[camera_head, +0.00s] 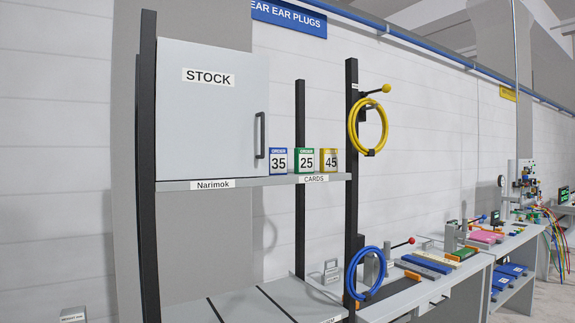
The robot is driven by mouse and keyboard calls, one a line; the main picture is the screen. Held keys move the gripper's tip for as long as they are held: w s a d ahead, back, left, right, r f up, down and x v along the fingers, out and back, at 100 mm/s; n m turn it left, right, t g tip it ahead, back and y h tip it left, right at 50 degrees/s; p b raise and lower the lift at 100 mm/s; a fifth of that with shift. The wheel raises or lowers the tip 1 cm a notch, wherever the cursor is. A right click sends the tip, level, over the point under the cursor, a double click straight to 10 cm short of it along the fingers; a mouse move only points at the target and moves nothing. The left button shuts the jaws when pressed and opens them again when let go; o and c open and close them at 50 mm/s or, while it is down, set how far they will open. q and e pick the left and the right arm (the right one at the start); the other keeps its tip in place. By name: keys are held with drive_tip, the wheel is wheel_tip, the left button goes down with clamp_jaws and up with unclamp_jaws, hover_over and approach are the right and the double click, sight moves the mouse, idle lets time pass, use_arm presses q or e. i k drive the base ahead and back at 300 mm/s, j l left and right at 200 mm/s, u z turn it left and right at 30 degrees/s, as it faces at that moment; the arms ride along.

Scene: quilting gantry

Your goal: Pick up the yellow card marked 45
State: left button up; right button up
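The yellow card marked 45 (328,160) stands upright on the upper shelf (245,183), at the right end of a row of cards, above the label CARDS. Left of it stand a green card marked 25 (304,161) and, further left, a blue card marked 35 (278,161). The yellow card is close beside the green one, and its front faces me. Neither of my grippers is in view.
A grey STOCK cabinet (212,110), door shut, fills the shelf's left part. A dark post (351,200) with a yellow hose coil (353,125) and a blue one (351,275) stands right of the cards. A cluttered bench (440,285) extends right. Space before the cards is clear.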

sight(328, 157)
drive_tip(key=i+l, duration=0.2)
drive_tip(key=i+l+u, duration=0.1)
drive_tip(key=l, duration=0.35)
drive_tip(key=i+l+u, duration=0.1)
drive_tip(key=i+l, duration=0.35)
drive_tip(key=l, duration=0.2)
drive_tip(key=i+l+u, duration=0.1)
drive_tip(key=l, duration=0.25)
drive_tip(key=i, duration=0.05)
